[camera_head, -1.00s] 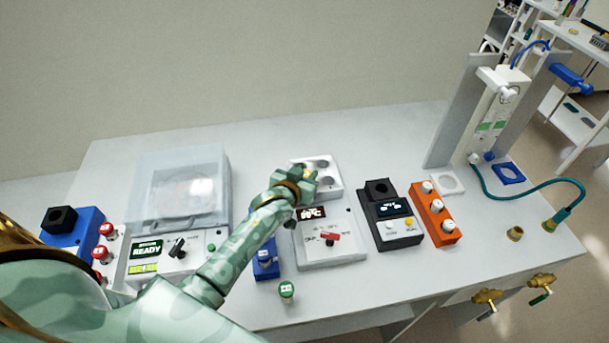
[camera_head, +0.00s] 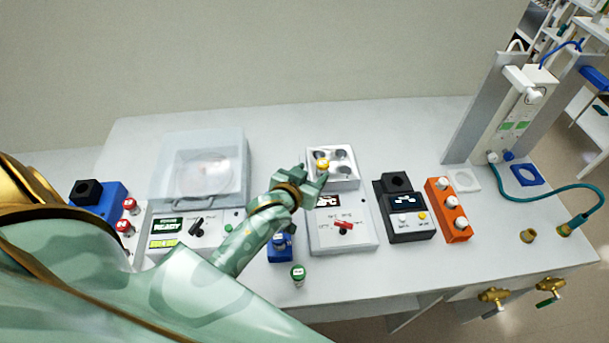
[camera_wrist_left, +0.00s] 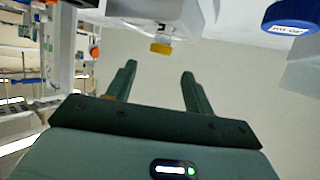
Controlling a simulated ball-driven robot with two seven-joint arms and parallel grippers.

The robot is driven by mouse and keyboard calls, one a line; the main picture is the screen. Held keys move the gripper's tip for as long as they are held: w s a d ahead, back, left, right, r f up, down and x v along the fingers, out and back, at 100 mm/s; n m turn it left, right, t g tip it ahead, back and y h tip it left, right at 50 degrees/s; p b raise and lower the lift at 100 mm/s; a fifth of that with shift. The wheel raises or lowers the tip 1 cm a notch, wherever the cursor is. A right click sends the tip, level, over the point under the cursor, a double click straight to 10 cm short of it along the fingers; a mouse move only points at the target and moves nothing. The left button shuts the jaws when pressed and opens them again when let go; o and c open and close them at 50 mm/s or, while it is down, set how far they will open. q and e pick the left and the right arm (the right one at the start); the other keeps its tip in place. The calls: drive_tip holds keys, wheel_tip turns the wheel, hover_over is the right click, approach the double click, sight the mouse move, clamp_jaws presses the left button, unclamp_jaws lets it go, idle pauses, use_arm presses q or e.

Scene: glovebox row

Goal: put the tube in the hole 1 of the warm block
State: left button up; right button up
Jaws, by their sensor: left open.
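The tube shows as a yellow cap (camera_head: 322,164) at the front-left hole of the white warm block (camera_head: 351,184). It seems to stand upright in that hole; its lower part is hidden. The block's other holes look empty, and I cannot read the hole numbers. My left gripper (camera_head: 316,178) is open and empty, just in front of the cap. In the left wrist view the yellow cap (camera_wrist_left: 160,48) lies beyond the gap between my spread fingers (camera_wrist_left: 158,76), apart from both. My right gripper is not in view.
The block's control panel (camera_head: 355,236) with a red knob lies in front. A lidded machine (camera_head: 232,160) stands left, a dark device (camera_head: 410,228) and an orange rack (camera_head: 440,205) right. A green-capped tube (camera_head: 298,272) and a blue holder (camera_head: 280,252) are near the front edge.

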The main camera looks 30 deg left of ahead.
use_arm(q)
drive_tip(key=shift+v, duration=1.85)
